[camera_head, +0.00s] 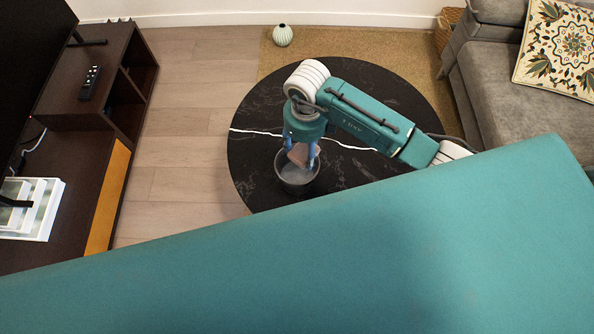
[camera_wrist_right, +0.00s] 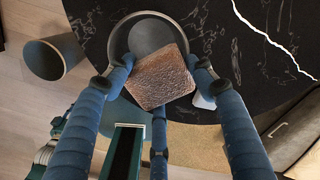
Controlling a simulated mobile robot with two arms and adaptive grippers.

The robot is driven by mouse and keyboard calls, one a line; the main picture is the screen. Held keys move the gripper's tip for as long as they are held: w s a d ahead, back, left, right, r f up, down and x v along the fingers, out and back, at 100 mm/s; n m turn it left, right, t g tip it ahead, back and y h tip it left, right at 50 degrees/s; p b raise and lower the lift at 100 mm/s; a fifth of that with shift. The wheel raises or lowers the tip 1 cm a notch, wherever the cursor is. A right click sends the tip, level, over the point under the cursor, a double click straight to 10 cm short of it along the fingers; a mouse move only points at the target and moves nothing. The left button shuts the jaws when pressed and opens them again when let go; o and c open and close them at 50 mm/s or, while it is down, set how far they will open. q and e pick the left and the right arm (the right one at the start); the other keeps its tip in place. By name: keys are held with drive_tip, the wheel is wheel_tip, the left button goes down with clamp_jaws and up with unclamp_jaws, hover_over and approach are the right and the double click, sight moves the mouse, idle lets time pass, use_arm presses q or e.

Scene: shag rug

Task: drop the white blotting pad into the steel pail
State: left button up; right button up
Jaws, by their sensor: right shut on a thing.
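My right gripper (camera_head: 301,160) is shut on a square, flat-faced pad (camera_head: 297,154). The pad looks brown and rough in the right wrist view (camera_wrist_right: 160,78) and pinkish-brown in the head view, not white. It is tilted between the blue fingers, above the open mouth of a round grey pail (camera_head: 297,184) on the black table. In the wrist view the pad covers the near part of this pail (camera_wrist_right: 122,40). A small white thing (camera_wrist_right: 204,101) shows partly behind a finger; I cannot tell what it is. My left gripper is not in view.
The round black table (camera_head: 262,110) has clear room left of the pail. A second grey container (camera_wrist_right: 52,58) appears at the left of the wrist view. A dark cabinet (camera_head: 62,98), a grey sofa (camera_head: 490,75) and a pale vase (camera_head: 283,36) stand around.

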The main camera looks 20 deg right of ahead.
drive_tip(key=shift+f, duration=0.15)
drive_tip(key=o, duration=1.1)
wheel_tip(320, 180, up, 12)
